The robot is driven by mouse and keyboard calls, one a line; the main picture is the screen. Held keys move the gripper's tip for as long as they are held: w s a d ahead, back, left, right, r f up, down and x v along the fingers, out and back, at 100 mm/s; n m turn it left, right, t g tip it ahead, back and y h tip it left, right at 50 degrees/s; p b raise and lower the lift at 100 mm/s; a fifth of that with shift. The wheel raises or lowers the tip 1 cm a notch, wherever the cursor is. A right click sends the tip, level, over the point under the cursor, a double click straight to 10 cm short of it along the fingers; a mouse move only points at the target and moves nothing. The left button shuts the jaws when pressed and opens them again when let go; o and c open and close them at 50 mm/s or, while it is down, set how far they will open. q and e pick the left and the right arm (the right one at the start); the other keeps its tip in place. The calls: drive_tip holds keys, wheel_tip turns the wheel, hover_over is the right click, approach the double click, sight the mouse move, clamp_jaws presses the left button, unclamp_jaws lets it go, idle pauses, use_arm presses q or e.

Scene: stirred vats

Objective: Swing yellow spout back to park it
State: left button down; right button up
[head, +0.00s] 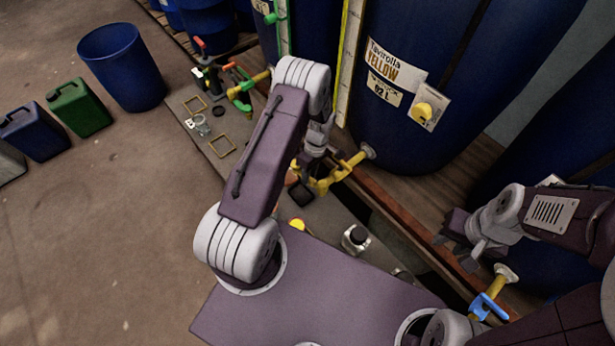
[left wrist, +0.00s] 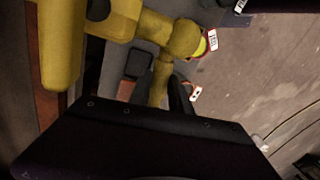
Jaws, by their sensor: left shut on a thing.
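The yellow spout (head: 345,168) comes out of the foot of the dark blue vat (head: 400,125) labelled YELLOW. My left gripper (head: 318,165) is at the spout's outer part, and the arm partly hides the contact. In the left wrist view the yellow spout (left wrist: 180,38) fills the upper left, and its outlet pipe runs down between the dark fingers of my left gripper (left wrist: 167,92), which is shut on it. A small black square (head: 301,194) lies below the spout. My right gripper (head: 456,243) is at the right, apart from the yellow spout, with its fingers spread and empty.
A spout with a blue handle (head: 489,306) sits at the lower right, and one with a green handle (head: 240,92) farther back. A small jar (head: 355,238) and square yellow frames (head: 222,146) are on the bench. A blue bin (head: 122,68) and jerrycans (head: 79,108) stand on the floor.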

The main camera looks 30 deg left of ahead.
use_arm(q)
drive_tip(key=shift+w, duration=0.1)
idle(0.4)
drive_tip(key=c, duration=1.2)
unclamp_jaws()
drive_tip(key=shift+d, duration=0.1)
